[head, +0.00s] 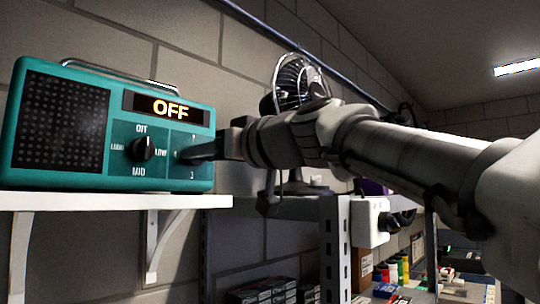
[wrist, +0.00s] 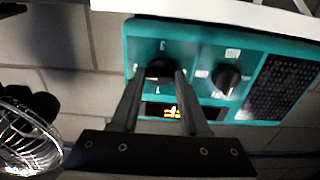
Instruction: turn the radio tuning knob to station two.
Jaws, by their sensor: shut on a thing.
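The teal radio (head: 100,135) stands on a white shelf at the left of the head view. Its display (head: 166,108) reads OFF. The left knob (head: 142,148) has OFF, LOW, MID and LOUD marks around it. The tuning knob at the right of the face is mostly hidden by my gripper (head: 190,154) in the head view. In the wrist view, upside down, my gripper (wrist: 160,80) is shut on the tuning knob (wrist: 159,72), with one finger on each side. The left knob (wrist: 226,77) also shows there, free. The tuning knob's pointer direction is hard to tell.
The white shelf (head: 100,201) ends just right of the radio. A fan (head: 298,82) stands behind my arm. A white box with dark knobs (head: 370,222) hangs to the right. Small boxes (head: 262,291) and colored bottles lie lower down. A brick wall (head: 190,40) is behind.

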